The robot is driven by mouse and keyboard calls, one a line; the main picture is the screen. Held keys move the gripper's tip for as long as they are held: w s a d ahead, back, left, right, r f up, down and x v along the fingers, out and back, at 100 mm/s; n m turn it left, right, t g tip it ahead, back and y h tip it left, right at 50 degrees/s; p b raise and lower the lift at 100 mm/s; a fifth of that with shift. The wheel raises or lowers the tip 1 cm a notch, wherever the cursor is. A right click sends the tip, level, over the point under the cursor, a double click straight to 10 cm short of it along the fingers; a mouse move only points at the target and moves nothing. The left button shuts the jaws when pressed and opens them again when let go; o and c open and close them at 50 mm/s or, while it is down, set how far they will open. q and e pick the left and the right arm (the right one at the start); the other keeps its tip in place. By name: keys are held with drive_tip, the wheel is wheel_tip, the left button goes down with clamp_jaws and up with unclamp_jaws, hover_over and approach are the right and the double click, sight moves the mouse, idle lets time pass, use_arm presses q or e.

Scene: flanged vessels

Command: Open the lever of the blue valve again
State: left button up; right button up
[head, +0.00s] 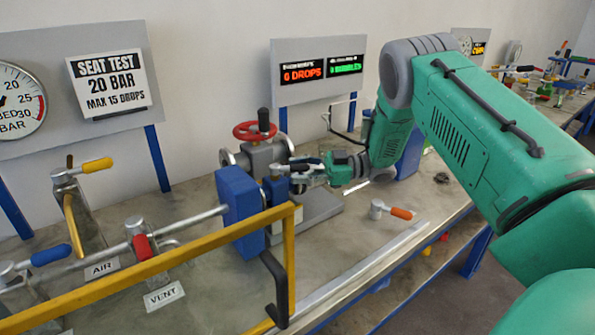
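A valve lever with a blue grip (50,254) is at the lower left, on a metal fitting at the end of the pipe line. The grip points to the right and slightly up. My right arm comes in from the right, and my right gripper (300,170) is at the flanged vessel's valve body (262,155), beside a small blue block (275,190), far from the blue grip. Its fingers are small and overlap the metal parts, so I cannot tell whether they are open, shut or touching. My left gripper is not in view.
A yellow rail (150,266) crosses the foreground. A yellow-handled lever (97,165) and a red valve part (141,247) stand near the AIR and VENT labels.

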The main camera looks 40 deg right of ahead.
drive_tip(key=shift+s+d+r, duration=0.2)
drive_tip(key=shift+s+d, duration=0.05)
drive_tip(key=v, duration=1.1)
drive_tip(key=shift+d+f, duration=0.3)
drive_tip(key=shift+w+a, duration=0.1)
drive_tip(key=shift+c, duration=0.4)
